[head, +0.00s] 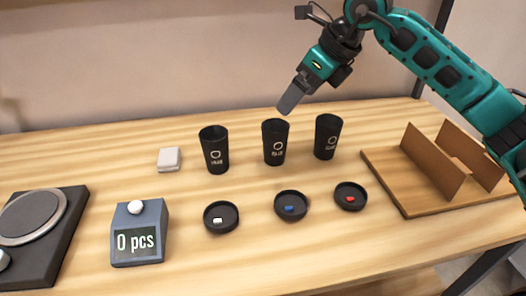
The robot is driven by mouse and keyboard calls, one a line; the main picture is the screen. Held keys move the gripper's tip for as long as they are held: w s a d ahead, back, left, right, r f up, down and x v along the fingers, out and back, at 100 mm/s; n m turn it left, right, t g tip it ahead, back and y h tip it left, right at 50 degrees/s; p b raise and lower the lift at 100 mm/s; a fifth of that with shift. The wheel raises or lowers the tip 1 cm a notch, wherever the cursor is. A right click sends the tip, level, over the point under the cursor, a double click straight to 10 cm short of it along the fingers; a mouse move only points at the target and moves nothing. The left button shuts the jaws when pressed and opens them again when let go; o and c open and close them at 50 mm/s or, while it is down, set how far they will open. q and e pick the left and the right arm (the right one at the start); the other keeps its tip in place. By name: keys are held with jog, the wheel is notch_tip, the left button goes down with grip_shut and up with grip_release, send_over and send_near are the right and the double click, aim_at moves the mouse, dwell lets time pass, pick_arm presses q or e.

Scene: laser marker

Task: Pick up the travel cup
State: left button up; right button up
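Three black travel cups stand upright in a row on the wooden table: a left cup (215,150), a middle cup (275,143) and a right cup (327,137). Each has a pale mark on its front. My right gripper (289,98) comes in from the upper right on a teal arm. Its grey fingers are just above the middle cup and seem apart from it. The fingers overlap in this view, so their opening is hidden. Nothing shows between them. My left gripper is out of view.
Three black lids with white (220,218), blue (291,206) and red (350,197) marks lie in front of the cups. A counter reading "0 pcs" (138,236), dark device (66,235), white block (169,159) and wooden fixture (400,195) flank them.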

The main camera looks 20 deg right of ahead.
jog(key=f, duration=0.2)
jog(key=b, duration=0.2)
send_near(272, 130)
notch_tip(272, 130, down, 3)
jog(key=a, duration=0.2)
jog(key=shift+b+x, duration=0.4)
jog(key=shift+x, duration=2.3)
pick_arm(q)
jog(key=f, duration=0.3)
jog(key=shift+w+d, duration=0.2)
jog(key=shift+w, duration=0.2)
pick_arm(e)
jog(key=c, duration=0.6)
jog(key=shift+r, duration=0.1)
jog(key=shift+c, duration=0.6)
